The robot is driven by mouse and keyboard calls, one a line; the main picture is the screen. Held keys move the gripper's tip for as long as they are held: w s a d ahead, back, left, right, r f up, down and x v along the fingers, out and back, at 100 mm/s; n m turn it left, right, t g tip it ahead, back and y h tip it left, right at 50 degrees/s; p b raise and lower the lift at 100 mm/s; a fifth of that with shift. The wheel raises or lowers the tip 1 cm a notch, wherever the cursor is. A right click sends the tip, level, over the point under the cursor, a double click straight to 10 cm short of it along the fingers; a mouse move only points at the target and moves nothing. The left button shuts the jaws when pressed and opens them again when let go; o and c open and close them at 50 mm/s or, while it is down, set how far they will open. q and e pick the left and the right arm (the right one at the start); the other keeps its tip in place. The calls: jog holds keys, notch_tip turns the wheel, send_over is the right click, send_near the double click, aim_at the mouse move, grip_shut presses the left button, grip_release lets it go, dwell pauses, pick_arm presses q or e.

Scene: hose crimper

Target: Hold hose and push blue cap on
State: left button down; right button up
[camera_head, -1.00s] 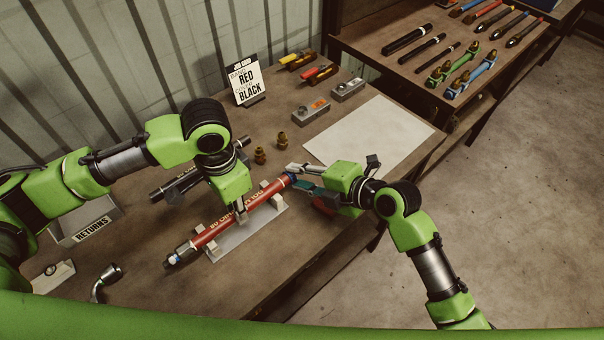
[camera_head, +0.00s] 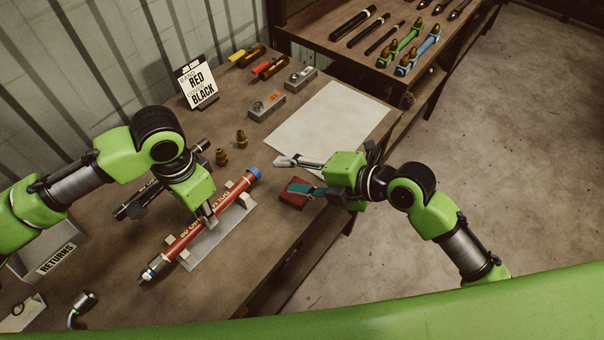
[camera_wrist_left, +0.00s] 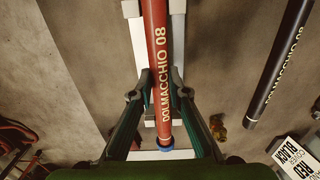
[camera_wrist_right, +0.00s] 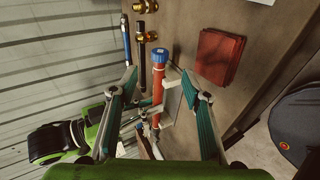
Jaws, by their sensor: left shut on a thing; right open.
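The red hose (camera_head: 195,228) lies in the pale cradle (camera_head: 222,238) on the bench, with printed lettering along it. The blue cap (camera_head: 254,173) sits on its far right end; it also shows in the right wrist view (camera_wrist_right: 159,55). My left gripper (camera_head: 211,220) is shut on the red hose around its middle; the left wrist view shows the fingers (camera_wrist_left: 160,95) on both sides of it. My right gripper (camera_head: 290,175) is open and empty, to the right of the blue cap and apart from it.
A dark red block or cloth (camera_head: 294,193) lies under my right gripper. A black hose (camera_head: 140,200) lies behind the red one. Two brass fittings (camera_head: 222,156), a sign (camera_head: 196,82) and a white sheet (camera_head: 332,118) are farther back. A returns box (camera_head: 50,250) stands left.

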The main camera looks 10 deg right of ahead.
jog(key=shift+v, duration=1.45)
pick_arm(q)
jog(key=c, duration=1.8)
grip_release()
jog(key=shift+c, duration=0.2)
